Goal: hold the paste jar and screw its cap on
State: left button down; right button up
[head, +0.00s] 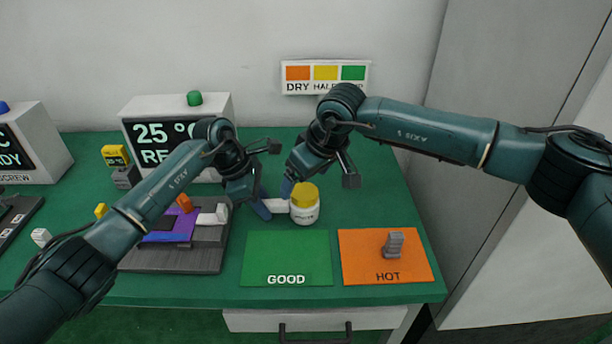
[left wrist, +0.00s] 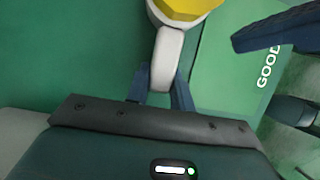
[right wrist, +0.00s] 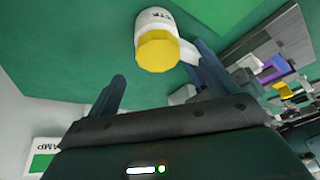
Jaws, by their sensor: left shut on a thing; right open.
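The white paste jar (head: 305,213) stands on the green table behind the GOOD mat, with the yellow cap (head: 305,193) on its top. I cannot tell how tightly the cap is seated. My left gripper (head: 268,206) is shut on the jar's white side handle, which also shows between the fingers in the left wrist view (left wrist: 167,60). My right gripper (head: 312,180) is open above and behind the jar. In the right wrist view the cap (right wrist: 158,50) lies beyond the fingers, nearer the right-hand one, and no finger clearly touches it.
A green GOOD mat (head: 287,265) and an orange HOT mat (head: 402,262) with a grey block (head: 393,244) lie in front. A dark fixture (head: 180,258) with a purple plate is at left. A display box (head: 217,107) stands behind. The table's right rear is clear.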

aim_at(304, 192)
jog(key=shift+f, duration=0.1)
dwell(0.3)
jog(key=shift+f, duration=1.45)
jog(key=shift+c, duration=0.5)
jog(key=c, duration=1.2)
jog(key=shift+s+a+m+h, duration=0.1)
jog(key=shift+m+h, duration=0.2)
jog(key=shift+m, duration=0.6)
jog(key=m, duration=0.2)
jog(key=m+h, duration=0.1)
jog(key=m, duration=0.1)
jog(key=shift+a+t+h, duration=0.15)
jog(key=shift+t+h, duration=0.15)
jog(key=shift+t, duration=0.1)
jog(key=m+h, duration=0.1)
jog(key=m, duration=0.4)
jog(key=shift+h, duration=0.4)
jog(key=o, duration=1.2)
jog(key=shift+o, duration=0.2)
